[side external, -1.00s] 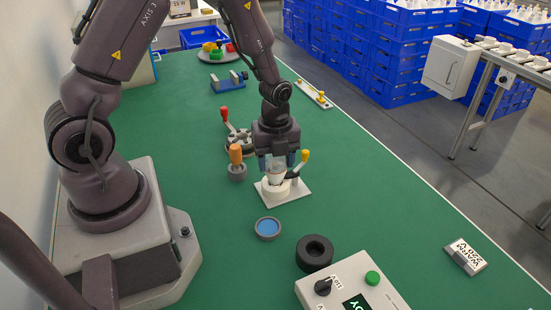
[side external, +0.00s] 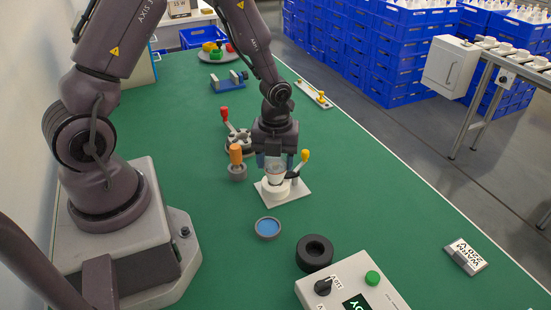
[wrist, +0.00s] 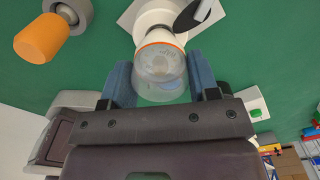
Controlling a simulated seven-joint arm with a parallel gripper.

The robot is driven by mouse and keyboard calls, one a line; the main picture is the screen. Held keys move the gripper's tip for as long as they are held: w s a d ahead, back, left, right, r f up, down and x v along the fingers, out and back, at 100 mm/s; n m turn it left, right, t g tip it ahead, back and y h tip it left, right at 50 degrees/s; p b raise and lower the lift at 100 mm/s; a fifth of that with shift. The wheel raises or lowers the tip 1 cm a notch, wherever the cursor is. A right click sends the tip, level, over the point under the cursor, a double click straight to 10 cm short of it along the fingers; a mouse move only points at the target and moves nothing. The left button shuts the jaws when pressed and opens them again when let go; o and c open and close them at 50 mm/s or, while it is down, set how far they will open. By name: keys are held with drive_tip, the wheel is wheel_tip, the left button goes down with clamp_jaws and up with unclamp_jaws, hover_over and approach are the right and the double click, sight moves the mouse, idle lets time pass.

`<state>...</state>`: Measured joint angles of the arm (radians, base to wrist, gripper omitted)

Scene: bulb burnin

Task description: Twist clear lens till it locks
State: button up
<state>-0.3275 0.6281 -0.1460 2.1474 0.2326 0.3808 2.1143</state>
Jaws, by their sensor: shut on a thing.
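The clear lens (wrist: 160,68) is a transparent cup seen between my gripper's two blue fingers in the wrist view, with an orange ring at its edge. In the side view the lens (side external: 276,172) stands on a white round socket (side external: 274,189) fixed to a white plate (side external: 297,194). My gripper (side external: 275,160) points down over the socket and is shut on the lens. It also shows in the wrist view (wrist: 160,85). Whether the lens is locked in the socket cannot be told.
A yellow-handled lever (side external: 303,160) stands right beside the socket. An orange-handled tool (side external: 236,155) stands to its left, and a red-handled clamp (side external: 226,118) behind. A blue-topped dish (side external: 267,228), black ring (side external: 314,251) and control box (side external: 350,285) lie in front.

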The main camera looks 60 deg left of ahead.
drive_tip(key=shift+m, duration=1.1)
drive_tip(key=o, duration=1)
drive_tip(key=shift+c, duration=0.2)
drive_tip(key=shift+r, duration=0.15)
wheel_tip(320, 180, up, 13)
